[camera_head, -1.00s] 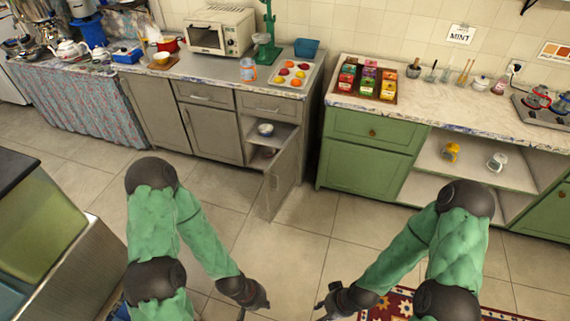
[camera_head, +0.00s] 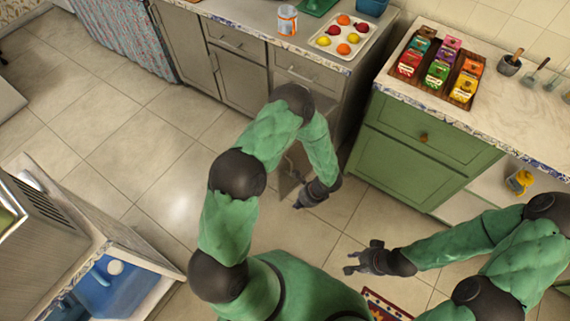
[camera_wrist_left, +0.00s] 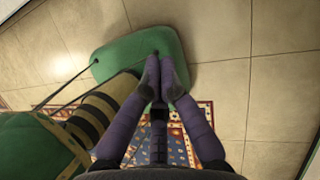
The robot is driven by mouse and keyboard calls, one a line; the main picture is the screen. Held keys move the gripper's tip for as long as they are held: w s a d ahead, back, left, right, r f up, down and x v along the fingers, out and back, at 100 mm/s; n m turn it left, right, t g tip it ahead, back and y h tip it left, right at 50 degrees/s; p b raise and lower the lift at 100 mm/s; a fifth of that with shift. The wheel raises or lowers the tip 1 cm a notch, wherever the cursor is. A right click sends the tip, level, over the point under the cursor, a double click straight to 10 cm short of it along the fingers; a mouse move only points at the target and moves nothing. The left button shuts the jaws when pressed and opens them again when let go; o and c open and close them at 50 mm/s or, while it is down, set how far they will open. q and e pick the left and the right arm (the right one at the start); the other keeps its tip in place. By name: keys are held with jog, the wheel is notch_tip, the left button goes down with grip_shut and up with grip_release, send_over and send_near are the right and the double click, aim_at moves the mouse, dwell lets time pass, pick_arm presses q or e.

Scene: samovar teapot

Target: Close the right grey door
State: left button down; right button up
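The right grey door (camera_head: 288,183) stands swung out from the grey cabinet below the drawer (camera_head: 308,73). Most of it is hidden behind my left arm; only a small part shows between the arm links. My left gripper (camera_head: 300,203) is low, just right of the visible part of the door. I cannot tell whether they touch. In the left wrist view its two fingers (camera_wrist_left: 160,66) come together at the tips with nothing seen between them. My right gripper (camera_head: 352,264) is over the floor in front of the green cabinet, apart from the door; its finger opening is unclear.
The green cabinet (camera_head: 420,145) stands right of the grey one. A patterned rug (camera_head: 385,305) lies near my base. Tiled floor is free at left.

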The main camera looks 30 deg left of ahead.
pick_arm(q)
jog(key=w+a+r+m+t+y+b, duration=0.1)
jog(key=w+a+r+m+t+y, duration=0.1)
jog(key=w, duration=0.4)
jog(key=w+a+r+m+t+y, duration=0.1)
jog(key=w+a+m+t+y, duration=0.15)
jog(key=w, duration=0.35)
jog(key=w+a+r+b+x, duration=0.1)
jog(key=a+r+b+x, duration=0.1)
jog(key=x, duration=1)
jog(key=shift+b, duration=0.8)
jog(key=shift+a+f, duration=0.1)
jog(key=shift+a, duration=0.1)
